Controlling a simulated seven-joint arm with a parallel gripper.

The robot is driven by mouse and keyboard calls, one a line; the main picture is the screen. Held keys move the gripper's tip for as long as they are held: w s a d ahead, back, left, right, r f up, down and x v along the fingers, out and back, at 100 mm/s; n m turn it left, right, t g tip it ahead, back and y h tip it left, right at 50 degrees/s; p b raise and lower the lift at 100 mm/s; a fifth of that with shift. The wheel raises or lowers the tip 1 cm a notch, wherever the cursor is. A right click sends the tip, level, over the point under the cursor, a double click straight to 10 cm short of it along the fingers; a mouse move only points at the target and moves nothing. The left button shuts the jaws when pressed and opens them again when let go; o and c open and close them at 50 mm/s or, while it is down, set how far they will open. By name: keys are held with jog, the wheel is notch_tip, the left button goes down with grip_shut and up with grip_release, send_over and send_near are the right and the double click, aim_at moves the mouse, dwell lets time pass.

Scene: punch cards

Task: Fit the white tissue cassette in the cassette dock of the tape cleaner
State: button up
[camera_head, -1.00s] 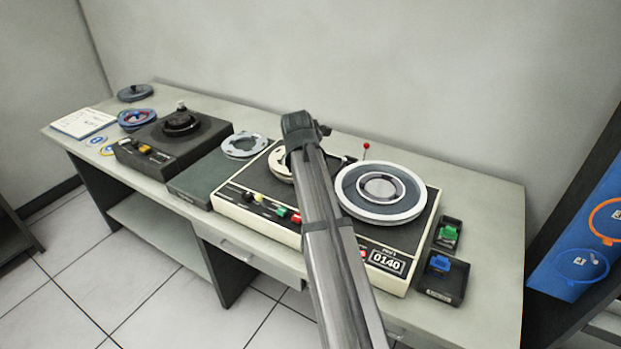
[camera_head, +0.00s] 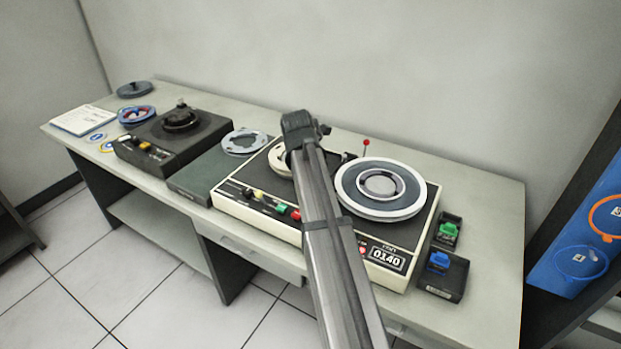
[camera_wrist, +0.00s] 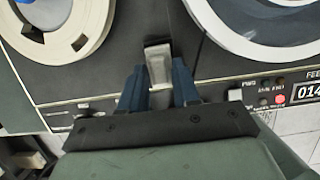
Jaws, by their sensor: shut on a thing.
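The cassette is over the dark deck of the tape cleaner, between the two reels. The tape cleaner (camera_head: 239,205) is the cream-edged machine with a 0140 counter in the head view. My arm crosses its middle there and hides my fingers and the cassette. I cannot make out the cassette dock, or whether the cassette touches the deck.
A large white-rimmed reel (camera_head: 427,196) is on the deck's right, and a smaller cream reel (camera_wrist: 95,20) is on the left. A red-tipped post (camera_head: 366,143) rises behind. Small bins with green (camera_head: 449,229) and blue (camera_head: 438,261) pieces stand right. A dark machine (camera_head: 205,131) stands left.

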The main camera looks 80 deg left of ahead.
jog(key=shift+f, duration=0.65)
jog(key=o, duration=1)
jog(key=shift+c, duration=0.3)
jog(key=c, duration=0.4)
jog(key=shift+r, duration=3.95)
